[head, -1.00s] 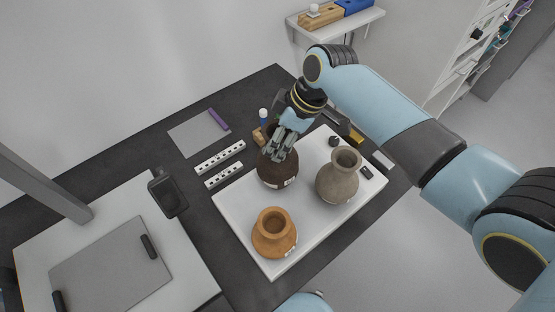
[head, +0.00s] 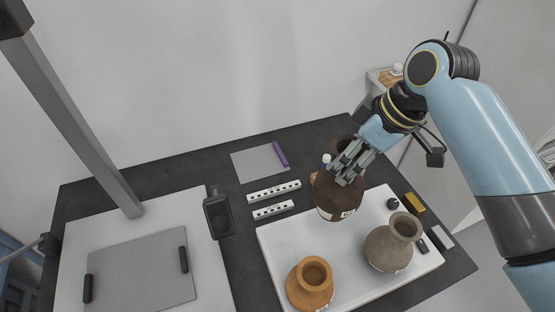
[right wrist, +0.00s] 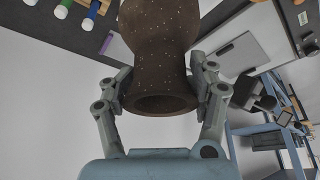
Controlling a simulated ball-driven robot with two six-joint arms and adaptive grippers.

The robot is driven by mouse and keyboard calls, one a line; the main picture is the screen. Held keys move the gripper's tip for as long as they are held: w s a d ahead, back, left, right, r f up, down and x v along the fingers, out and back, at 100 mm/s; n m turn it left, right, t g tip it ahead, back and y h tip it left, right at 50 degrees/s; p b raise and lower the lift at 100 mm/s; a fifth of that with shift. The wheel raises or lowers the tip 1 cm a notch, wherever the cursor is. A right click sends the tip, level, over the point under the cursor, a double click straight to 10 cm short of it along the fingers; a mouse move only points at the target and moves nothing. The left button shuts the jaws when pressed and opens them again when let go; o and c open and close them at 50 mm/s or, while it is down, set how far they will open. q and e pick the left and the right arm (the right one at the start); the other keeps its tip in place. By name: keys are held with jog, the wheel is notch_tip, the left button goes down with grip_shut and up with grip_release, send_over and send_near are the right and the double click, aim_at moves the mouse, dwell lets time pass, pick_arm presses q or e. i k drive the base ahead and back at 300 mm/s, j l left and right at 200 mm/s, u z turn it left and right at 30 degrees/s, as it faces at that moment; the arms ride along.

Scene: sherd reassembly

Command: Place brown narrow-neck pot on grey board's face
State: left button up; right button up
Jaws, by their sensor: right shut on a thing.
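The dark brown narrow-neck pot (head: 337,198) is upright at the back of the white tray. I cannot tell surely whether its base is clear of the tray. My right gripper (head: 350,163) is shut on its neck from above. In the right wrist view the pot (right wrist: 160,40) shows its open rim between the two fingers (right wrist: 163,95), one on each side of the neck. The grey board (head: 135,275) lies flat on a white table at the left, bare, with a black clamp-like piece at each side. My left gripper is not in view.
The white tray (head: 268,240) also holds an orange pot (head: 308,287) and a grey-brown pot (head: 390,247). White hole strips (head: 273,192), a black upright device (head: 218,213) and a grey post (head: 75,115) stand between or beside the pot and the board.

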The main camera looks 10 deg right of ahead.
aim_at(138, 265)
jog(key=k, duration=1.5)
